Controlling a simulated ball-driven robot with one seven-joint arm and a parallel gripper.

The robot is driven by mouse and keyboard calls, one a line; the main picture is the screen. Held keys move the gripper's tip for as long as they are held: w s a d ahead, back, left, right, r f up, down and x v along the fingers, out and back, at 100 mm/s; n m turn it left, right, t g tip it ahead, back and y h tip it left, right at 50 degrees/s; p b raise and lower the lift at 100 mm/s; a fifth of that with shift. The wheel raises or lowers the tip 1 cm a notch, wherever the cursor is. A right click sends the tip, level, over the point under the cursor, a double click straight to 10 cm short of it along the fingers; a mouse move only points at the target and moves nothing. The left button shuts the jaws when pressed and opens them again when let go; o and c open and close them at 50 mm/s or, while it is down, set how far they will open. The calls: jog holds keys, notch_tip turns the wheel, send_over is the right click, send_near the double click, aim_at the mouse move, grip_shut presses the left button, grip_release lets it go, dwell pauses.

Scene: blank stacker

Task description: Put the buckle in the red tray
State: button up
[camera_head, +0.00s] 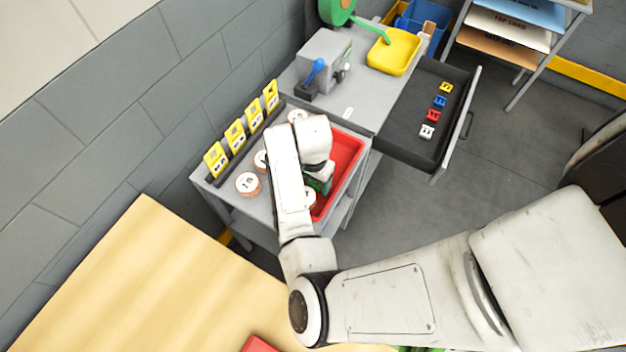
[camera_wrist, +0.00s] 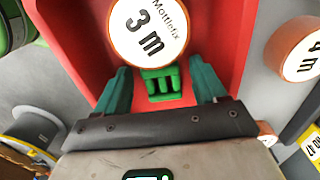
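The green buckle (camera_wrist: 162,84) is over or on the red floor of the red tray (camera_wrist: 75,40) in the wrist view, beside a round roll marked 3 m (camera_wrist: 148,30). My gripper (camera_wrist: 159,70) has its two teal fingers spread on either side of the buckle, with a narrow gap showing on each side. I cannot tell the buckle's exact height above the tray floor. In the head view the red tray (camera_head: 347,150) is partly hidden by my arm, and my gripper (camera_head: 320,186) is over it; the buckle cannot be made out there.
Several buckles (camera_head: 433,115) lie in the open dark drawer (camera_head: 410,135). Rolls (camera_head: 248,184) stand on the grey top left of my arm, by yellow cards (camera_head: 236,134). A yellow tray (camera_head: 394,50) is at the back. A wooden table (camera_head: 140,275) is in front.

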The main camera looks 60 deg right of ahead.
aim_at(313, 185)
jog(key=shift+r, duration=0.1)
notch_tip(313, 185, up, 12)
jog(key=s+a+f+n+y, duration=0.1)
jog(key=s+a+f+n, duration=0.3)
jog(key=a, duration=0.3)
jog(key=s+a+f+n, duration=0.3)
jog(key=s+a, duration=0.3)
jog(key=a, duration=0.2)
jog(key=s+d+f+n, duration=0.1)
jog(key=s+n, duration=0.3)
jog(key=s, duration=0.2)
jog(key=w+d+r+n+t+h, duration=0.1)
jog(key=w+d+r+n, duration=0.1)
jog(key=d+r+n, duration=0.2)
jog(key=shift+w+d+n+b, duration=0.15)
jog(key=shift+d+n+b, duration=0.2)
jog(key=shift+d+n, duration=0.45)
jog(key=shift+a, duration=0.1)
